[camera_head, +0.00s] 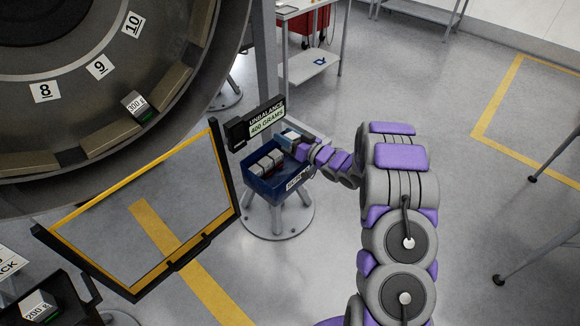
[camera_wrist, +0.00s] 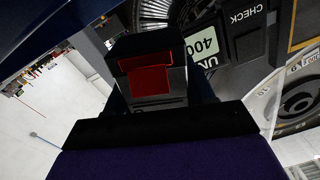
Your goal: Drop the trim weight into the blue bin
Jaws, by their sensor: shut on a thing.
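The blue bin (camera_head: 262,189) stands on a grey pedestal near the middle of the head view and holds several grey weights (camera_head: 266,163). My gripper (camera_head: 292,143) is at the bin's back right edge, with the arm reaching in from the right. In the wrist view my gripper (camera_wrist: 160,88) is shut on a dark block with a red face, the trim weight (camera_wrist: 150,80). In the head view the fingertips are small and partly hidden, so I cannot tell the weight's exact height over the bin. A dark blue surface (camera_wrist: 60,25) crosses the wrist view's top left.
An unbalance display (camera_head: 262,124) reading 400 grams stands behind the bin. The fan ring (camera_head: 60,130) on the left carries a 300 g weight (camera_head: 136,103). A yellow-edged clear panel (camera_head: 222,180) is left of the bin. A 200 g weight (camera_head: 38,304) sits lower left.

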